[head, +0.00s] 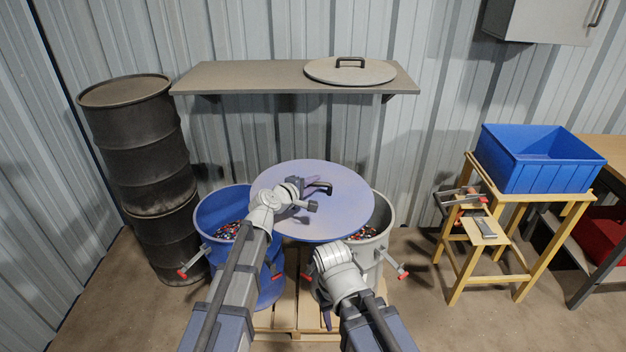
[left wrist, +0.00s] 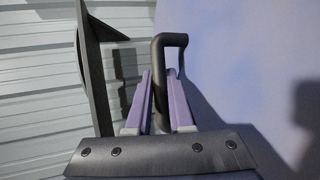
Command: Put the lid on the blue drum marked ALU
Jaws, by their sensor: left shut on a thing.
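A round blue-violet lid (head: 342,212) is held in the air over the two drums, mostly above the grey one and overlapping the blue one's right edge. My left gripper (head: 312,190) is shut on its black handle; the handle (left wrist: 160,60) stands between the violet fingers in the left wrist view. The blue drum (head: 212,215) stands open at the left with mixed scrap inside; no ALU marking is readable. My right gripper (head: 327,318) hangs low in front of the grey drum, mostly hidden by its own wrist, so its jaws do not show clearly.
The grey drum (head: 384,225) stands right of the blue one on a wooden pallet (head: 300,318). A grey lid (head: 350,70) lies on the wall shelf (head: 240,78). Dark barrels (head: 130,140) stand at left. A blue bin (head: 535,170) sits on a wooden stand at right.

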